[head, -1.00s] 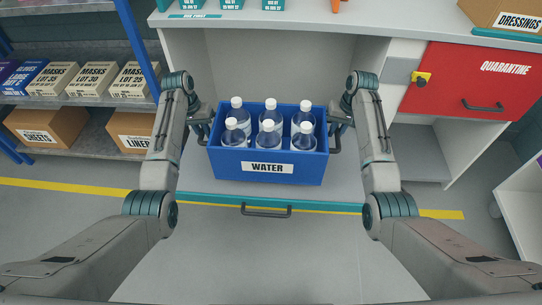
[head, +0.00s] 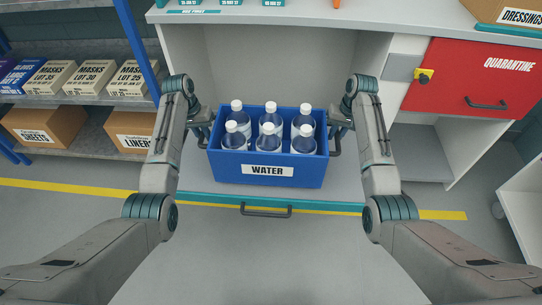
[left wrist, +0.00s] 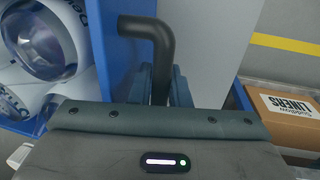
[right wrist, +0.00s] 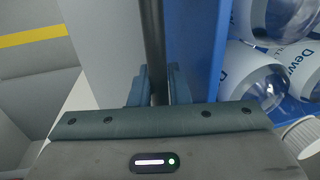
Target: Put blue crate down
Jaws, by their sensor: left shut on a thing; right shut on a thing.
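The blue crate (head: 267,172) with a WATER label holds several clear bottles with white caps (head: 268,128). It sits level between my two grippers, over the pulled-out shelf with a teal front edge (head: 215,197). I cannot tell whether its base touches the shelf. My left gripper (head: 205,128) is shut on the crate's left black handle, which also shows in the left wrist view (left wrist: 152,40). My right gripper (head: 337,132) is shut on the right black handle, which also shows in the right wrist view (right wrist: 154,40). The crate's base is hidden.
A white counter (head: 330,18) runs above and behind the crate. A red QUARANTINE drawer (head: 465,80) is at right. A rack with boxes (head: 45,127) stands at left. A black pull handle (head: 266,211) sticks out in front; the floor before it is clear.

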